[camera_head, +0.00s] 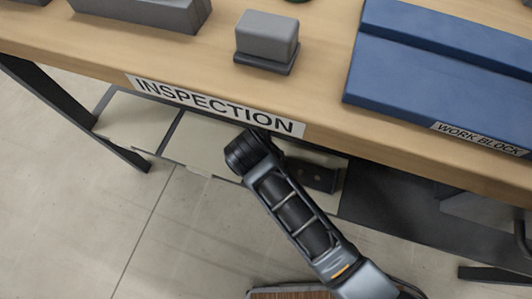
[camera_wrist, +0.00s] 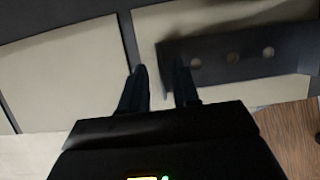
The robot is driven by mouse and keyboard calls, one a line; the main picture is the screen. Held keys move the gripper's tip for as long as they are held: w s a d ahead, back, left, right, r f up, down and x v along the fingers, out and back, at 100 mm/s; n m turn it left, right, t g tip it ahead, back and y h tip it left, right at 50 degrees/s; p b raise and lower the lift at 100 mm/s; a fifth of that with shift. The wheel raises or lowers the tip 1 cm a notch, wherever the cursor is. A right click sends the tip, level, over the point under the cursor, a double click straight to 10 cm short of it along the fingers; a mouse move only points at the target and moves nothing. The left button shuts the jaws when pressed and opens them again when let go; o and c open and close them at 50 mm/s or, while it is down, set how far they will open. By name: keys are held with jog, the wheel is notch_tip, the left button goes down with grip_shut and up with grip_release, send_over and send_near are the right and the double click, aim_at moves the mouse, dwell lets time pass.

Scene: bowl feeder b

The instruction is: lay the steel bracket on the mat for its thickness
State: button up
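A dark piece behind my arm in the head view (camera_head: 318,176) may be the same thing. My gripper (camera_wrist: 160,85) has its two fingers apart, with the pale panel showing between the tips. The right finger overlaps the bar's left end in the picture; contact cannot be told. I cannot pick out a mat. In the head view my arm hides the fingers.
A wooden table with an INSPECTION label (camera_head: 215,105) stands above my arm. On it are a grey block on a dark base (camera_head: 266,38), a blue work block (camera_head: 425,75) and a grey block (camera_head: 150,10). Pale panels (camera_head: 205,152) lie below its front edge.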

jog(key=p+v, duration=0.3)
jog(key=v, duration=0.8)
jog(key=shift+s, duration=0.1)
jog(key=s+d+m+t+y, duration=0.4)
jog(key=s+d+m, duration=0.3)
jog(key=s+m, duration=0.75)
jog(key=s+d+r+m+t+h, duration=0.1)
jog(key=s+d+r+m+t, duration=0.2)
jog(key=r, duration=0.7)
jog(key=s+d+r+m+t+h, duration=0.1)
jog(key=s+d+r+m+t, duration=0.2)
jog(key=s+d+r+m, duration=0.5)
jog(key=d+r+m, duration=0.2)
jog(key=d+m, duration=0.2)
jog(key=m, duration=0.2)
jog(key=shift+s+d+t, duration=0.3)
jog(key=shift+d+t, duration=0.05)
jog(key=shift+t, duration=0.05)
jog(key=shift+m, duration=0.25)
notch_tip(320, 180, up, 11)
jog(key=p, duration=1.1)
